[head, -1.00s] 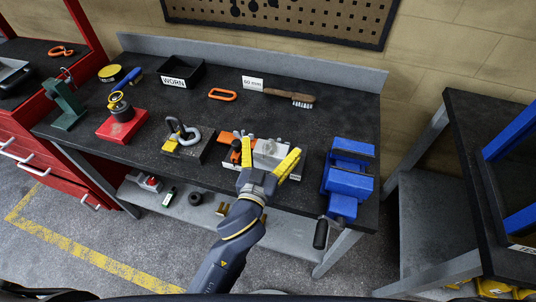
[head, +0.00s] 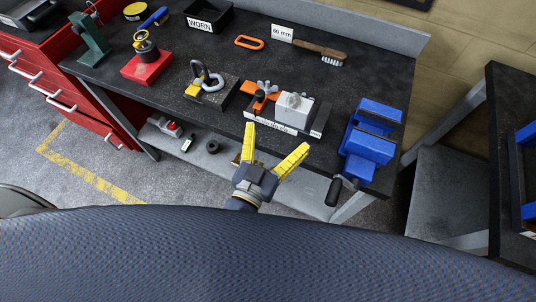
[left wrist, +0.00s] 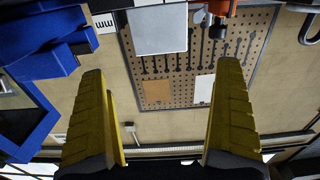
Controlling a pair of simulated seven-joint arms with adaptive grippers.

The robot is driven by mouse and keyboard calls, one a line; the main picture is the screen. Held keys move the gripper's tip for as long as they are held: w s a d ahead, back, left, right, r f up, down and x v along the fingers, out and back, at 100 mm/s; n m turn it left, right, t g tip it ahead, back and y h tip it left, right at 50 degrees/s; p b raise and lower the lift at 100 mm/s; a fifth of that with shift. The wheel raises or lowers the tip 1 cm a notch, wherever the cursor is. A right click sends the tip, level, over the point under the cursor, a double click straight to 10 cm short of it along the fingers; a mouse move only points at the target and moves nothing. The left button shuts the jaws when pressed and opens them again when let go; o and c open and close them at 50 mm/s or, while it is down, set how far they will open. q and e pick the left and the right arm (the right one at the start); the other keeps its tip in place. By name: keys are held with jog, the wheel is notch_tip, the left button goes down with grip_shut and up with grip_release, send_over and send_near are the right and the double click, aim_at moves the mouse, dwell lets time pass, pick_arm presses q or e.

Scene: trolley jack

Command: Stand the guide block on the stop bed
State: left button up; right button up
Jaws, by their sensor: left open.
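A pale grey block (head: 293,107), which I take to be the guide block, sits upright on a dark, low fixture (head: 318,121), likely the stop bed, near the bench's front edge. The fixture has a white label strip along its front and an orange clamp (head: 259,98) with a wing nut beside the block. My left gripper (head: 277,140) is open and empty, in front of the bench edge and apart from the block. In the left wrist view the pale block (left wrist: 158,30) shows at the top, beyond the gap between the yellow fingers (left wrist: 160,95). My right gripper is not in view.
A blue vise (head: 370,140) stands right of the fixture. A grey shackle on a dark block (head: 211,90) stands left. A red block (head: 146,66), a "WORN" bin (head: 207,18), an orange ring (head: 249,42) and a brush (head: 320,50) lie behind. The bench is clear between them.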

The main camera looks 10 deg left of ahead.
pick_arm(q)
jog(key=shift+v, duration=2.7)
jog(key=f, duration=0.3)
jog(key=w+d+f+g, duration=0.1)
jog(key=f, duration=0.3)
jog(key=d+f+m+g, duration=0.1)
jog(key=f, duration=0.3)
jog(key=shift+w+f, duration=0.15)
jog(key=s+a+f+g+y, duration=0.1)
jog(key=s+a+f+g, duration=0.15)
jog(key=f, duration=1.05)
jog(key=s+a+f+m+g+y, duration=0.1)
jog(key=s+a+f+g, duration=0.15)
jog(key=f, duration=1.15)
jog(key=s+a+f+g, duration=0.2)
jog(key=a+f+g, duration=0.1)
jog(key=f, duration=1)
jog(key=s+a+f+g+y, duration=0.1)
jog(key=s+a+f+g, duration=0.2)
jog(key=s+a+f, duration=0.4)
jog(key=s+a+f+n+g+y, duration=0.1)
jog(key=s+a+f+g+y, duration=0.1)
jog(key=s+a+f, duration=0.6)
jog(key=s+f+g, duration=0.1)
jog(key=s+f, duration=0.2)
jog(key=s, duration=0.4)
jog(key=shift+s+f, duration=0.25)
jog(key=shift+f, duration=0.1)
